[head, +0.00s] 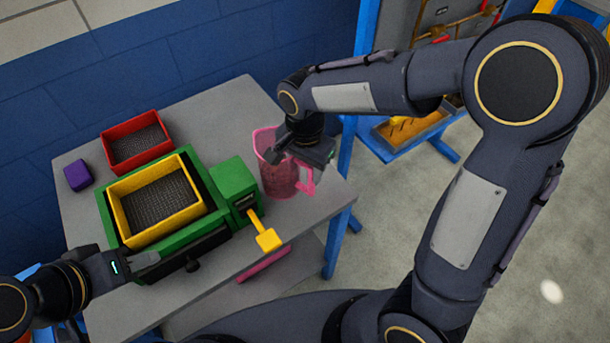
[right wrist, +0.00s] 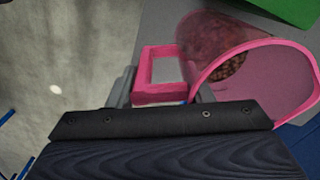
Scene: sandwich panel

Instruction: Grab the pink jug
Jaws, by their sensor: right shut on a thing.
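The pink jug (head: 279,178) is see-through and stands upright at the right end of the grey table, beside the green machine. Its square handle (head: 305,182) faces right, toward the table edge. In the right wrist view the jug (right wrist: 285,85) has its open rim toward the camera, with brown bits at the bottom. My right gripper (head: 300,157) is over the jug's handle side. In the wrist view its fingers sit on either side of the handle (right wrist: 158,52), shut on it. My left gripper (head: 138,262) is at the table's front left, away from the jug; its finger gap is unclear.
A green machine (head: 232,180) with a yellow tray (head: 122,190) and a yellow lever (head: 266,238) stands left of the jug. A red bin (head: 108,142) and a purple block (head: 78,175) are further left. A blue post (head: 347,150) stands just right of the table.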

